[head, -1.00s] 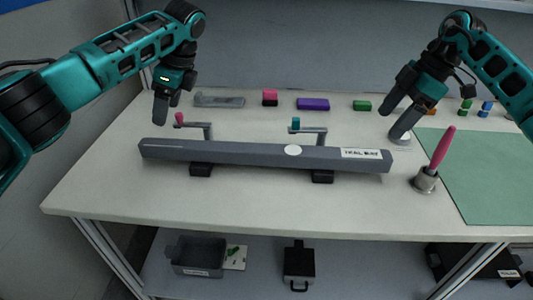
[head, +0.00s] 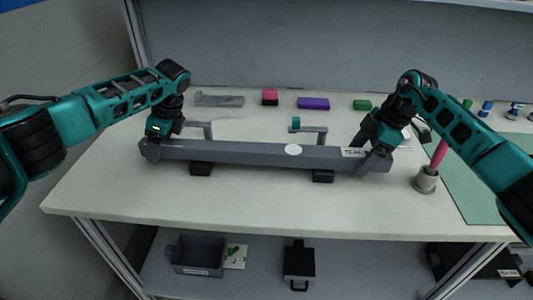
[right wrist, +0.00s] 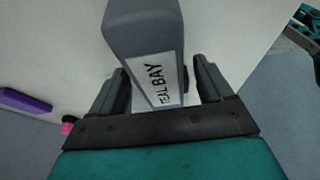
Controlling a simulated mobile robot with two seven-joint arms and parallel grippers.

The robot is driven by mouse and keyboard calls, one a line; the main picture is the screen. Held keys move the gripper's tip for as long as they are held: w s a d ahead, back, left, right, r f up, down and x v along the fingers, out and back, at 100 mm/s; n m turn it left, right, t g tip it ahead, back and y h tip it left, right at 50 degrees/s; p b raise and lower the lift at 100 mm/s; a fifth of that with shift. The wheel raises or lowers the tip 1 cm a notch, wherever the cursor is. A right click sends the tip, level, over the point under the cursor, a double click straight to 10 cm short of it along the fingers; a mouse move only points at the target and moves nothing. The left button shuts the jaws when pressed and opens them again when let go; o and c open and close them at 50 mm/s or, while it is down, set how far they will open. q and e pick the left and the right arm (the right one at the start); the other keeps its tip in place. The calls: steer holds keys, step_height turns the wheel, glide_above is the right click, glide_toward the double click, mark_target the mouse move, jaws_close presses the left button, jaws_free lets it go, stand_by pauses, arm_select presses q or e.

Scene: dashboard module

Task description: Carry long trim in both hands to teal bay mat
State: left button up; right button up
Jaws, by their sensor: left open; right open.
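The long grey trim (head: 245,153) lies across two dark supports on the table, with a white round spot and a label at its right end. The label reads TEAL BAY in the right wrist view, where the trim (right wrist: 148,30) runs between the fingers. My left gripper (head: 153,149) is open at the trim's left end, its fingers partly hidden. My right gripper (head: 372,160) is open and straddles the labelled right end; it also shows in the right wrist view (right wrist: 165,92) with a finger on each side. The teal mat (head: 470,190) lies at the table's right, partly behind my right arm.
Two grey brackets (head: 310,130) stand behind the trim, one with a teal knob. A grey cup (head: 426,180) with a pink-handled tool stands between trim and mat. A purple block (head: 313,104) and other small blocks line the back. The front table strip is clear.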

arm_select(q)
steer(key=shift+c, duration=0.2)
arm_select(e)
steer(key=shift+c, duration=0.2)
arm_select(q)
jaws_close()
arm_select(e)
steer(key=c, duration=1.4)
arm_select(q)
steer(key=shift+r, duration=0.1)
